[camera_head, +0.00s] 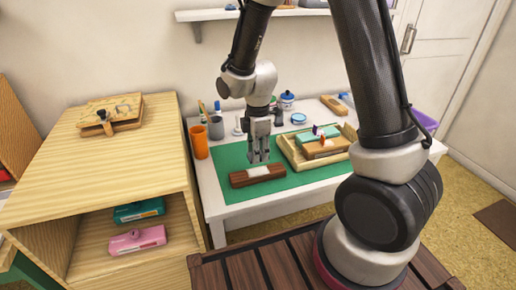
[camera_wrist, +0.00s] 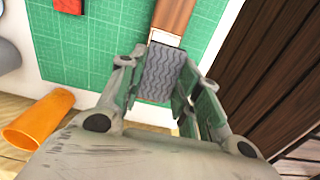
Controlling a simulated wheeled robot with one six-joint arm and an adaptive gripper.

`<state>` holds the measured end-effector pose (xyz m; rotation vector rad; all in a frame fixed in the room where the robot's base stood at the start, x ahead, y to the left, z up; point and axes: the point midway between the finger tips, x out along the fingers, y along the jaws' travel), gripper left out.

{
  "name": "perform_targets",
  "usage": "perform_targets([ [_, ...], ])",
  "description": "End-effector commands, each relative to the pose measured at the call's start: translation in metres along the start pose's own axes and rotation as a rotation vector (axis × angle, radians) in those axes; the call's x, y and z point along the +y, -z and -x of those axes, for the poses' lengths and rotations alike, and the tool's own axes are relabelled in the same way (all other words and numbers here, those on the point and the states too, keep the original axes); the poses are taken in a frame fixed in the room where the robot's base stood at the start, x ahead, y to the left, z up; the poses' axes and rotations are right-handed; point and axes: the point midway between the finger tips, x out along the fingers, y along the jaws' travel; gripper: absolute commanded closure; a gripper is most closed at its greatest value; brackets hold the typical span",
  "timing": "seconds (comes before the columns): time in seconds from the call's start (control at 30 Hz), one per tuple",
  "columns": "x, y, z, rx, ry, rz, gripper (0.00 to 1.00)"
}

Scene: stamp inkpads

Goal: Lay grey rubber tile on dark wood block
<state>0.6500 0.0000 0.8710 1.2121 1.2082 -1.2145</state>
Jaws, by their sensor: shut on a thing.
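The dark wood block (camera_head: 238,179) lies on the green mat, with a pale patch (camera_head: 259,171) on its top. In the wrist view the block (camera_wrist: 174,14) runs away at the top, its pale patch (camera_wrist: 165,37) showing just beyond the tile. The grey rubber tile (camera_wrist: 160,70), with a wavy tread pattern, is between my fingers. My gripper (camera_head: 259,158) points down over the block and also shows in the wrist view (camera_wrist: 159,84), shut on the tile. The tile hides the block's near part; I cannot tell whether they touch.
The green mat (camera_head: 290,181) covers much of the white table. An orange cup (camera_head: 199,142) stands at its left edge. A wooden tray (camera_head: 291,154) with several items stands to the right. A wooden cabinet (camera_head: 100,160) is at the left. The mat's front right is clear.

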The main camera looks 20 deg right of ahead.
Motion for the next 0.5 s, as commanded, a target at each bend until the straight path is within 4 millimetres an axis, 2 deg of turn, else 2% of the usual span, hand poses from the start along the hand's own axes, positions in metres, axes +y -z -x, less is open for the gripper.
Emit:
perform_targets([
  [0.5,0.0,0.0,-0.043,0.0,0.001,0.0,0.85],
])
